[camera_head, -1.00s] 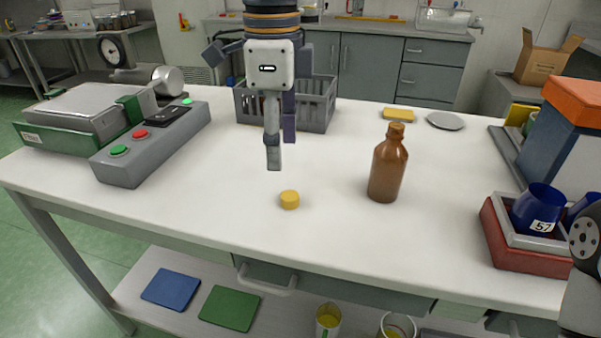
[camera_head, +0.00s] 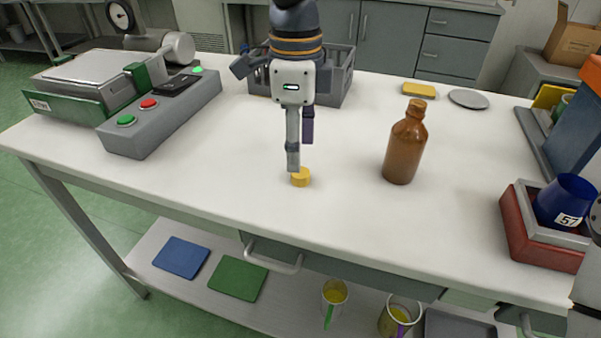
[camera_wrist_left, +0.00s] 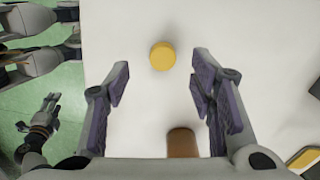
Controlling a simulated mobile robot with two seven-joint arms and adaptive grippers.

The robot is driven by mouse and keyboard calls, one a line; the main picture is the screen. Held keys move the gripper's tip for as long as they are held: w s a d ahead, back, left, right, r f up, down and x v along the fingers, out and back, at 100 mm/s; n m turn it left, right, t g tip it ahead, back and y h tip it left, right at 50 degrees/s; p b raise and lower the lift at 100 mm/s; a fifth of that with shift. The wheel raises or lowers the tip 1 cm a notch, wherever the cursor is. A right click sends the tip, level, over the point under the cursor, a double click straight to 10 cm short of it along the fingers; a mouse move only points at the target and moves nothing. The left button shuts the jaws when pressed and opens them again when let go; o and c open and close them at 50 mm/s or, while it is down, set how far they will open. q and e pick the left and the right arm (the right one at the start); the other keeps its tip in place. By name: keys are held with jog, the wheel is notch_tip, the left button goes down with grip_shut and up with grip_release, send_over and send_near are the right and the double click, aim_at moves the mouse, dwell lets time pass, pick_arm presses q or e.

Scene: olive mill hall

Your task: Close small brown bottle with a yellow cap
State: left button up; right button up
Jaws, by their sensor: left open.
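The yellow cap (camera_head: 301,177) lies on the white table near its front edge. The small brown bottle (camera_head: 404,148) stands upright to the right of the cap, with no yellow cap on its neck. My left gripper (camera_head: 299,156) points down, open and empty, just over the cap, with one finger partly overlapping it in the head view. In the left wrist view the cap (camera_wrist_left: 162,56) shows ahead of the spread fingertips (camera_wrist_left: 160,85). Part of the bottle (camera_wrist_left: 181,143) shows low in that view. My right gripper (camera_wrist_left: 38,113) is small at the left there; its opening is unclear.
A grey crate (camera_head: 345,88) stands behind my left gripper. A scale with a button box (camera_head: 160,120) is at the left. A red tray (camera_head: 515,228) with a blue cup (camera_head: 565,200) is at the right. The table around the bottle is clear.

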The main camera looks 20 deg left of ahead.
aim_at(301, 172)
pick_arm(q)
jog(key=f, duration=0.5)
jog(key=shift+w+d+f, duration=0.15)
jog(key=shift+w+d, duration=0.05)
jog(key=shift+d, duration=0.1)
jog(key=c, duration=0.8)
